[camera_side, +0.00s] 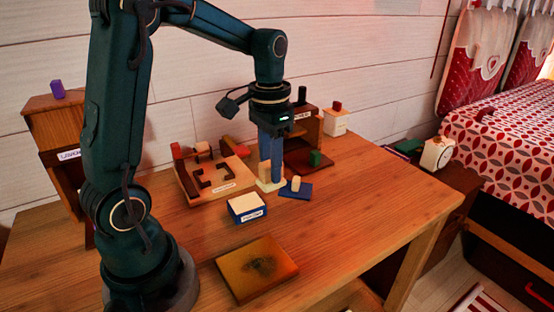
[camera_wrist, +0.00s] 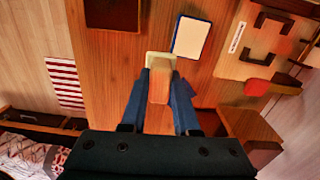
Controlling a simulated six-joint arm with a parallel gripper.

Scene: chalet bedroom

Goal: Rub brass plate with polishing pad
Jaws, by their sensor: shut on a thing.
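The brass plate (camera_side: 240,283) lies flat at the front of the wooden table, with a dark smudge on its middle. Its dark surface also shows at the top of the wrist view (camera_wrist: 112,13). My gripper (camera_side: 268,176) points down near the back of the table, well behind the plate. In the wrist view my gripper (camera_wrist: 159,82) is shut on the wooden handle of the polishing pad (camera_wrist: 155,58). The pad's pale base (camera_side: 268,185) is at or just above the table; I cannot tell whether it touches. The fingers hide part of the handle.
A blue box with a cream top (camera_side: 246,206) stands between pad and plate. A blue slab with a peg (camera_side: 298,192) lies right of the pad. A wooden tray (camera_side: 228,194) is at left, an open-fronted wooden stand (camera_side: 308,150) behind. The table's right front is clear.

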